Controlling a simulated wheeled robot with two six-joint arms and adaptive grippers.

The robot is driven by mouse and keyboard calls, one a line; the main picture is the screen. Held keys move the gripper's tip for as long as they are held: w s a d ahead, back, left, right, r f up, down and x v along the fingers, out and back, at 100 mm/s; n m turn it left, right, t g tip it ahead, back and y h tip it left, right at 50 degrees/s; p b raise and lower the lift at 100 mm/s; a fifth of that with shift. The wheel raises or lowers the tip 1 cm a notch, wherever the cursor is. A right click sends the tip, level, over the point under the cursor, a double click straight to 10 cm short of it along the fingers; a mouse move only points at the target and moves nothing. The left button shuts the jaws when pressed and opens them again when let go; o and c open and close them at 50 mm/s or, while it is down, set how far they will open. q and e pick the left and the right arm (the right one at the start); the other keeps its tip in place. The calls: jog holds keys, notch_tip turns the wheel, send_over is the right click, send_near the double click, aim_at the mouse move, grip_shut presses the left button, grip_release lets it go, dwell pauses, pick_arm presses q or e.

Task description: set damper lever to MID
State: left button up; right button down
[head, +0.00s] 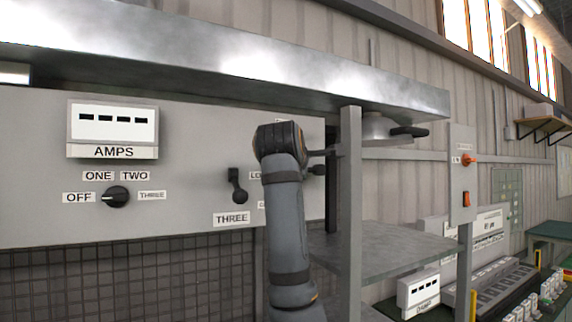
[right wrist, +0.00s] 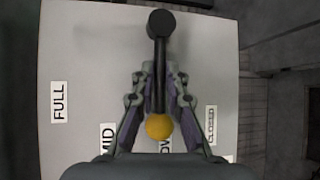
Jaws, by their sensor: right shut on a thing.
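The damper lever (right wrist: 159,75) shows in the right wrist view as a black shaft running down from a round black pivot to a yellow knob (right wrist: 158,127). The knob covers part of the LOW label (right wrist: 166,146), to the right of the partly hidden MID label (right wrist: 107,138). The FULL label (right wrist: 58,102) is at left and the CLOSED label (right wrist: 211,125) at right. My right gripper (right wrist: 159,90) has its fingers on both sides of the shaft, shut on the lever. In the head view my right wrist hides the lever. My left gripper is out of view.
In the head view, the grey panel (head: 190,150) carries an AMPS display (head: 113,123), a rotary knob (head: 117,196) and another black lever (head: 237,186). A metal post (head: 350,210) stands close right of my arm, with a shelf (head: 385,250) beyond it and a metal slab (head: 250,65) overhead.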

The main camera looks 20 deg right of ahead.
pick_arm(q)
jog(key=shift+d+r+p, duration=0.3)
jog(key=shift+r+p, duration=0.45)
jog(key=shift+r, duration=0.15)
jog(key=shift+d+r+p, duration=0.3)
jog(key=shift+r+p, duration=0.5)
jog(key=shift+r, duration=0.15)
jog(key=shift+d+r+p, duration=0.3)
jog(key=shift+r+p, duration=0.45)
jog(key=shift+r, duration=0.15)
pick_arm(e)
jog(key=shift+d+r+m+g+y, duration=0.2)
jog(key=shift+r+m+g+y, duration=0.2)
jog(key=shift+r+m+y, duration=0.35)
jog(key=shift+d+r+m+g+y, duration=0.2)
jog(key=shift+r+m+g+y, duration=0.2)
jog(key=shift+r+m+y, duration=0.3)
jog(key=c, duration=1.4)
grip_release()
jog(key=shift+f, duration=0.1)
jog(key=shift+o, duration=0.2)
